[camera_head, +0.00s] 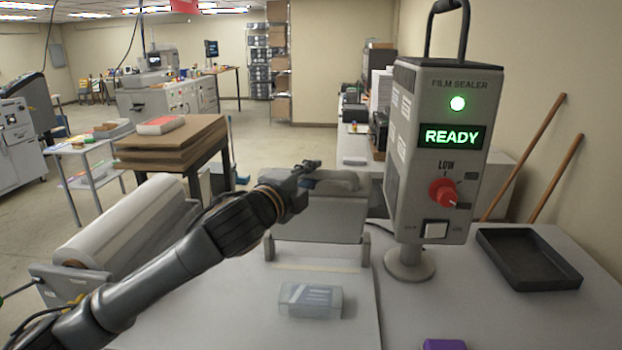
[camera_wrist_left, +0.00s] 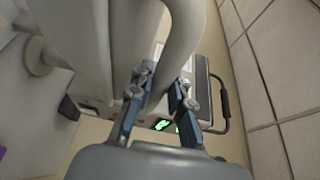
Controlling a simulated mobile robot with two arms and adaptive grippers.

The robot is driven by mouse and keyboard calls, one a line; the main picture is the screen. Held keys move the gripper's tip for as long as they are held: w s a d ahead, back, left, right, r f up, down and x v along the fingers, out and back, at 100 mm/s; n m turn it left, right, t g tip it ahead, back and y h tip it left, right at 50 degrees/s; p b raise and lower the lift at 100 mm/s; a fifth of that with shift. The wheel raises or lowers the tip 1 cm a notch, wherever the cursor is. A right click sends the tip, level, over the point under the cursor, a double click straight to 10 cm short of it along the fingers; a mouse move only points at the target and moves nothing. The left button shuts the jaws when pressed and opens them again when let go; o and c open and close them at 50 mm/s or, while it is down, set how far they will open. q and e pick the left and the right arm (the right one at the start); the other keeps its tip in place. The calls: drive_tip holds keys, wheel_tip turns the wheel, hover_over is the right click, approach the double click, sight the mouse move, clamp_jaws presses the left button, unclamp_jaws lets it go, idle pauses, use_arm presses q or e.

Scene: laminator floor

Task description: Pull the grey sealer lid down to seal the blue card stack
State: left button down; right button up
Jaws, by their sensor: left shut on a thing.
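The grey sealer lid (camera_head: 318,222) stands raised at the back of the pale sealer bed, with a rounded grey handle (camera_head: 338,181) along its top. My left gripper (camera_head: 312,170) reaches in from the left and is shut on that handle. In the left wrist view the fingers (camera_wrist_left: 164,80) are on either side of the curved grey handle (camera_wrist_left: 183,35). The card stack (camera_head: 311,301), pale blue in clear film, lies on the bed in front of the lid, apart from it. My right gripper is not in view.
The film sealer control box (camera_head: 436,150) stands right of the lid, with a green light and "READY" showing. A film roll (camera_head: 130,225) lies to the left. A black tray (camera_head: 527,258) sits at right. A purple item (camera_head: 445,345) is at the front edge.

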use_arm(q)
drive_tip(key=s+f+m+t+h+b, duration=0.2)
drive_tip(key=s+f+t+b, duration=0.2)
drive_tip(key=s+f+b, duration=0.7)
drive_tip(key=shift+f+m+h+b, duration=0.4)
drive_tip(key=shift+f+b, duration=0.15)
drive_tip(key=shift+b, duration=4.05)
